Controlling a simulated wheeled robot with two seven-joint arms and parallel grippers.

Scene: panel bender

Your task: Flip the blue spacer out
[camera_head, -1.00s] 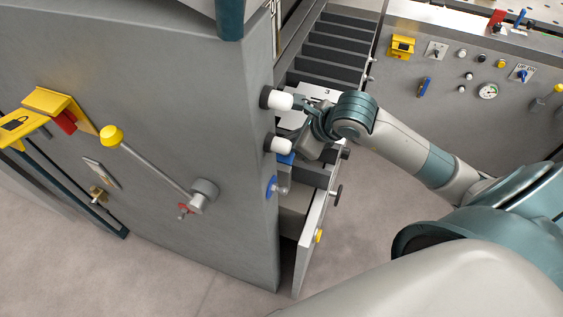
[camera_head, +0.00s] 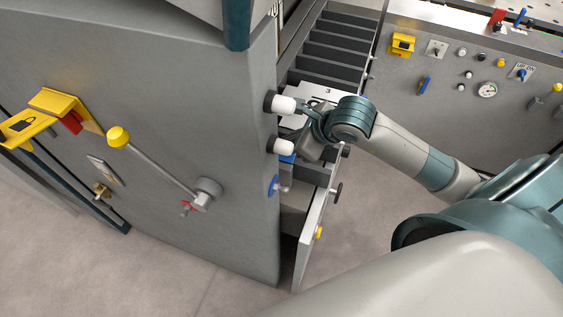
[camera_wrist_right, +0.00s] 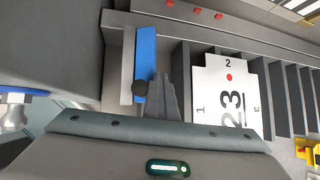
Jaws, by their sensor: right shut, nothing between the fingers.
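The blue spacer (camera_wrist_right: 146,60) is a long flat blue bar beside a pale strip in the right wrist view. It stands in the slot left of the white numbered plate. A dark round knob (camera_wrist_right: 139,90) shows at its near end. In the head view only a small bit of blue (camera_head: 288,158) shows below my right gripper (camera_head: 303,112); the arm hides most of that area. My right gripper (camera_wrist_right: 162,92) is shut and empty, its fingers close by the spacer's near end. I cannot tell whether they touch it. My left gripper is not in view.
The white numbered plate (camera_wrist_right: 230,95) lies right of the spacer, over dark slots. In the head view, the grey cabinet (camera_head: 190,110) with white knobs (camera_head: 283,104) stands close left of my right gripper. An open drawer or door (camera_head: 312,240) hangs below. A control panel (camera_head: 460,90) stands at right.

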